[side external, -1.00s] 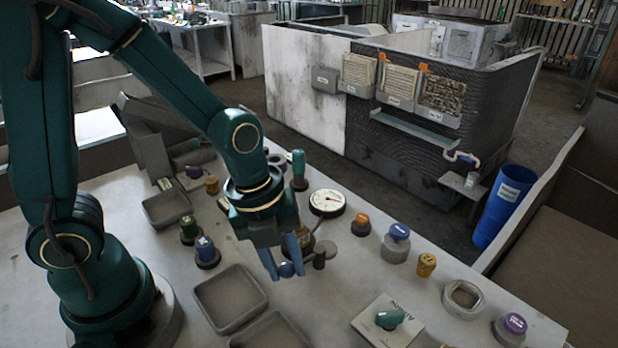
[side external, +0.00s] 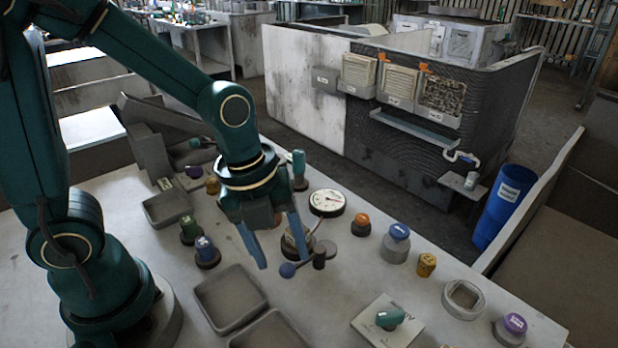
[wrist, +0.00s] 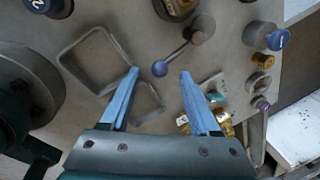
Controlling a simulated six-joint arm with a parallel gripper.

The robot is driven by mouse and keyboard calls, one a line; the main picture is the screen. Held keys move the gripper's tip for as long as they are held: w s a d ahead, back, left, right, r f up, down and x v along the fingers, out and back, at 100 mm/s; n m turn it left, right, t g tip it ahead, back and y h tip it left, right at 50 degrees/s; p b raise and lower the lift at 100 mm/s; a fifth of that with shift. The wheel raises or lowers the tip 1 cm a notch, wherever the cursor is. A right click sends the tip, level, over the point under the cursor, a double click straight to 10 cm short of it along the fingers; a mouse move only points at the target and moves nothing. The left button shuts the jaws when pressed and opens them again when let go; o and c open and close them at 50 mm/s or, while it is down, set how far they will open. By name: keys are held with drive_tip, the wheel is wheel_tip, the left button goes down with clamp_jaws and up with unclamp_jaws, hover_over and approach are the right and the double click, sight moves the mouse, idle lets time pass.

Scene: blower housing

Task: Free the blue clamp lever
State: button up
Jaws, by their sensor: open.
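The blue clamp lever shows its round blue ball knob (side external: 287,270) at the end of a thin rod, beside a short dark post (side external: 319,258). In the wrist view the ball (wrist: 160,68) lies between the fingertip lines, and its rod runs up and right to the grey pivot (wrist: 200,28). My gripper (side external: 284,260) is open, with its two blue fingers spread wide above the lever. The fingers also show in the wrist view (wrist: 160,73). Nothing is held between them, and the fingertips look apart from the ball.
A brass-coloured part (side external: 297,241) stands just behind the lever. A white-faced gauge (side external: 327,202) is behind it, with an orange knob (side external: 361,220) and blue knob (side external: 398,233) to the right. An empty grey tray (side external: 204,294) is front left. Bare table lies right of the lever.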

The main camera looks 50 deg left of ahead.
drive_tip(key=shift+s+a+r, duration=0.15)
drive_tip(key=shift+s+r, duration=0.05)
drive_tip(key=shift+r, duration=0.85)
drive_tip(key=shift+w+r, duration=0.15)
drive_tip(key=shift+r, duration=0.15)
drive_tip(key=s+a+r+n+t, duration=0.2)
drive_tip(key=r+n, duration=0.1)
drive_tip(key=n, duration=0.9)
drive_tip(key=s+a+r+n+t+y, duration=0.1)
drive_tip(key=s+a+r+n, duration=0.1)
drive_tip(key=n, duration=1.1)
drive_tip(key=shift+s+a+r+t, duration=0.15)
drive_tip(key=shift+s+r+t, duration=0.3)
drive_tip(key=shift+s, duration=0.3)
